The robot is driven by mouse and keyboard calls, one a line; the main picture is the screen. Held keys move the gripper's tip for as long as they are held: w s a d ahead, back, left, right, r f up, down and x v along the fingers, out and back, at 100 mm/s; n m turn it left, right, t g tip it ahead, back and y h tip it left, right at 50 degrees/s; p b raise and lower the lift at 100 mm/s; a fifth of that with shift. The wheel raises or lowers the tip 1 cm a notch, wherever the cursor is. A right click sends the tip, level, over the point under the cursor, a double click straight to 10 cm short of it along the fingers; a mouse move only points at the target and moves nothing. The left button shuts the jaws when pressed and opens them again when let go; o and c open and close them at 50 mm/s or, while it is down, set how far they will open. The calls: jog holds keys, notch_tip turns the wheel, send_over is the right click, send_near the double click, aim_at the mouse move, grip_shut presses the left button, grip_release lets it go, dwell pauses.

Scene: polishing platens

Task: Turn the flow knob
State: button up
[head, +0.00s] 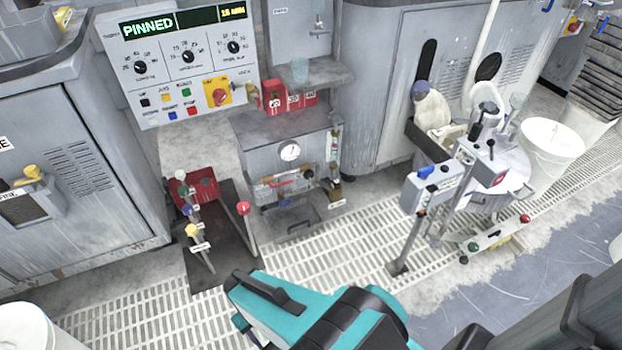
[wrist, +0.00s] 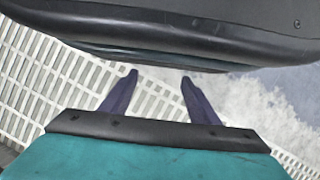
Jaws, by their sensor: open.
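No knob has a readable flow label, so I cannot tell which one is the flow knob. The grey control panel (head: 180,60) at upper left in the head view carries a row of three black dials, the left dial (head: 140,68), middle dial (head: 187,57) and right dial (head: 233,47), with small blurred lettering. A narrow tube gauge (head: 334,145) stands on the right side of the grey cabinet, with a small brass-coloured fitting (head: 334,193) below it. My gripper (wrist: 158,79) is open and empty in the wrist view, over the floor, apart from all of these.
A floor stand with coloured knobs (head: 190,232) is left of centre. A round pressure gauge (head: 290,152) is on the cabinet front. A grey machine stand (head: 430,190) and white bucket (head: 552,145) are at right. The white grating (head: 335,245) between is clear.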

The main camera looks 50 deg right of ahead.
jog(key=w+d+f+m+t+h+b, duration=0.2)
jog(key=w+d+t+b, duration=0.25)
jog(key=w+d, duration=0.75)
jog(key=w+d+f+m+t+h+b, duration=0.15)
jog(key=w+d+t+b, duration=0.35)
jog(key=w+d, duration=0.75)
jog(key=s+d+r+m+t+h+b, duration=0.1)
jog(key=d+r+t+h+b, duration=0.2)
jog(key=d, duration=0.6)
jog(key=d+r+m+t+h, duration=0.1)
jog(key=d+r+t, duration=0.25)
jog(key=d, duration=0.45)
jog(key=s+d+r+n+t+b, duration=0.2)
jog(key=s+d+r+t+b, duration=0.2)
jog(key=r, duration=0.4)
jog(key=s+d+t, duration=0.1)
jog(key=d, duration=0.1)
jog(key=shift+d+y, duration=0.35)
jog(key=shift+d, duration=0.05)
jog(key=shift+w+f, duration=0.1)
